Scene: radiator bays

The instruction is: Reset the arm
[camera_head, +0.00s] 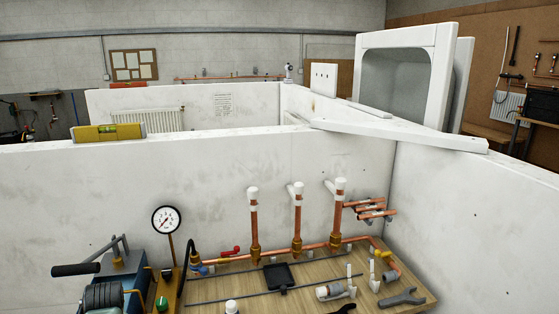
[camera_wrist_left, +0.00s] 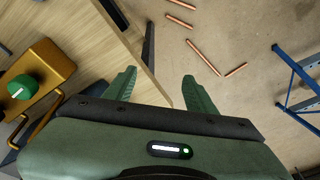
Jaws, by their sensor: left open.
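My left gripper (camera_wrist_left: 159,75) shows in the left wrist view with its two green fingers apart and nothing between them. It is beside the edge of a wooden workbench top (camera_wrist_left: 95,45), with the floor behind the fingers. Neither of my arms shows in the head view. My right gripper is in no view.
In the head view the bench (camera_head: 245,291) holds copper pipework (camera_head: 297,220), a pressure gauge (camera_head: 166,220), a black tray (camera_head: 278,277) and loose fittings. White partition walls (camera_head: 300,170) stand behind and right. Copper pipes (camera_wrist_left: 203,58) lie on the floor near a blue metal frame (camera_wrist_left: 290,80).

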